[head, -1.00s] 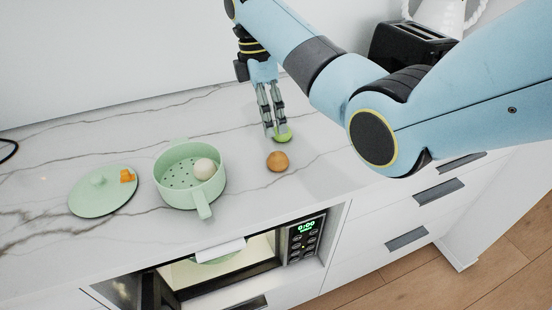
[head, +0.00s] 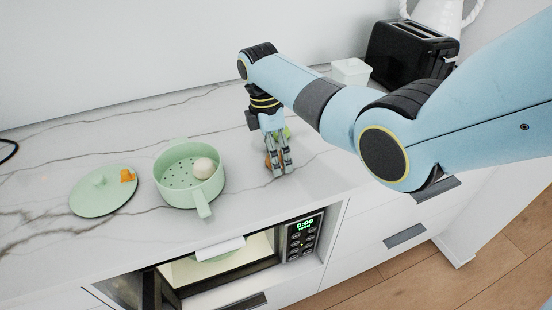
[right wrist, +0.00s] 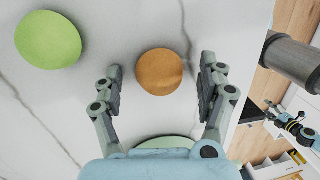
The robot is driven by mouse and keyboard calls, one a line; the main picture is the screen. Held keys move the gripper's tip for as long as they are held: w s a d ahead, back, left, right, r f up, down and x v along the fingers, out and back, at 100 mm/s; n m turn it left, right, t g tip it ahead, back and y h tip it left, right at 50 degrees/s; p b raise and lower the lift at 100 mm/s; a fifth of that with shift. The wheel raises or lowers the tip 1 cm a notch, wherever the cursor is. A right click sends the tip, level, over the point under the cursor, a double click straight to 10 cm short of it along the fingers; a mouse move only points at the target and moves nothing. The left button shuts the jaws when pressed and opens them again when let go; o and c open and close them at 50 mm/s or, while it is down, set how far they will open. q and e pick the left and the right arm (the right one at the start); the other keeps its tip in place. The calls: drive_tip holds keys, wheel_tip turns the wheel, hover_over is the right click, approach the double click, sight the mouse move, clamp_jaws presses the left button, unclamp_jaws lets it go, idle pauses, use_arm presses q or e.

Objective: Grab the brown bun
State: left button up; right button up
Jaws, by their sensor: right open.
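The brown bun (right wrist: 160,72) is round and lies on the white marble counter. In the head view the bun (head: 267,162) is partly hidden behind the fingers. My right gripper (head: 277,170) points down at it from above. In the right wrist view the right gripper (right wrist: 161,68) is open, with one finger on each side of the bun and a visible gap on both sides. What looks like my left gripper (right wrist: 276,112) shows small at the right edge of the right wrist view; its jaws are too small to judge.
A green round item (right wrist: 48,39) lies close to the bun. A green pot (head: 178,192) holding a pale ball (head: 204,168) and a green lid (head: 90,200) with an orange piece (head: 127,175) stand left. Below is an open microwave (head: 302,237); a toaster (head: 400,55) stands behind.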

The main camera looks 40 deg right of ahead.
drive_tip(key=shift+c, duration=0.4)
drive_tip(key=c, duration=1.2)
drive_tip(key=shift+o, duration=0.2)
drive_tip(key=shift+r, duration=0.1)
